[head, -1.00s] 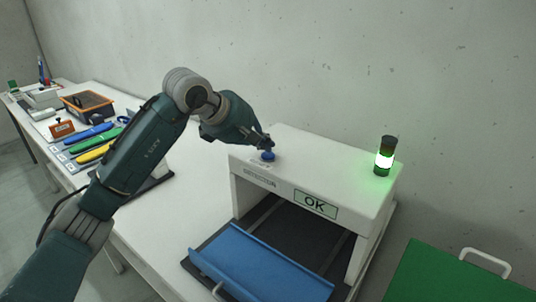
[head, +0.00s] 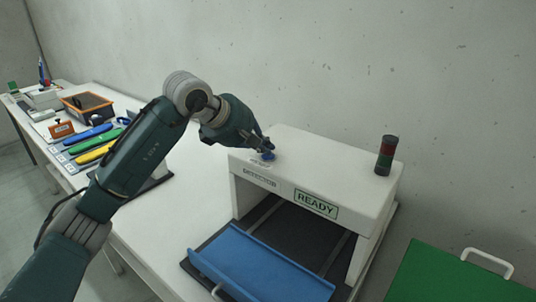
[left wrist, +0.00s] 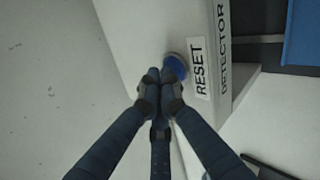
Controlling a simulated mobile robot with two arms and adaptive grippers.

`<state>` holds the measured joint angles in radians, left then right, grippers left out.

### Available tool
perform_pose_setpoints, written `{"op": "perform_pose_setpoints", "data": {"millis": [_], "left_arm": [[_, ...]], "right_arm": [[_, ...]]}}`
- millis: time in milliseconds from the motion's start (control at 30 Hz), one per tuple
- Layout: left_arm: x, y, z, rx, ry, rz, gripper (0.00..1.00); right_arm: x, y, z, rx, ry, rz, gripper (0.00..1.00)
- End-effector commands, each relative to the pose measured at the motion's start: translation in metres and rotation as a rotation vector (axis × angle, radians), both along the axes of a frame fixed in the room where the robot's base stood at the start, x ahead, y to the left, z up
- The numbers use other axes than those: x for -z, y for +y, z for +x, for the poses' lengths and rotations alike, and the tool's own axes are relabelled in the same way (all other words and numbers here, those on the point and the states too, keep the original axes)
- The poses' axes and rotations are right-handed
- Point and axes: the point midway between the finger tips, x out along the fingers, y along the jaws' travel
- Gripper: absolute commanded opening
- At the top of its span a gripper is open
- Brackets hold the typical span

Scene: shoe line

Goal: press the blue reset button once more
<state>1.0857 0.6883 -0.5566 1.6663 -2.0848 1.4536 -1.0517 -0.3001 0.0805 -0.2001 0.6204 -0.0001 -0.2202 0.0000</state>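The blue reset button (head: 268,156) is on the top of the white detector housing (head: 330,158), near its left end. In the left wrist view the round button (left wrist: 177,66) sits beside the RESET label (left wrist: 200,68). My left gripper (head: 264,146) is right at the button, its fingertips partly covering it. In the left wrist view its fingers (left wrist: 158,75) are together with nothing between them, overlapping the button's edge. I cannot tell whether they touch it. The detector's display (head: 316,204) reads READY. My right gripper is not in view.
The signal tower (head: 386,156) on the housing's right end is unlit. A blue tray (head: 262,268) lies in front of the detector's opening. A green panel with a white handle (head: 450,275) is at the right. Tools and an orange-rimmed bin (head: 88,104) are on the far left table.

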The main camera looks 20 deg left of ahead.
Motion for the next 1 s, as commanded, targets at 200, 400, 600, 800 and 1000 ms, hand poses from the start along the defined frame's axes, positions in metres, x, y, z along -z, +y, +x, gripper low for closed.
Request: {"op": "perform_pose_setpoints", "data": {"millis": [200,400,600,800,1000], "left_arm": [[0.000,0.000,0.000,0.000,0.004,0.002,0.00],[-0.010,0.000,0.000,0.000,0.003,0.001,0.00],[-0.018,0.000,0.000,0.000,0.002,0.001,0.00],[-0.017,0.000,0.000,0.000,0.002,0.001,0.00],[-0.023,0.000,0.000,0.000,0.001,0.001,0.00]], "right_arm": [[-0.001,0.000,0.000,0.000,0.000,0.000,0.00],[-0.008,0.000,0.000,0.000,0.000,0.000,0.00],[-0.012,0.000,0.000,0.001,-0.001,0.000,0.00],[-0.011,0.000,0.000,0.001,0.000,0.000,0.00],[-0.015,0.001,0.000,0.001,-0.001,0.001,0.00]]}}
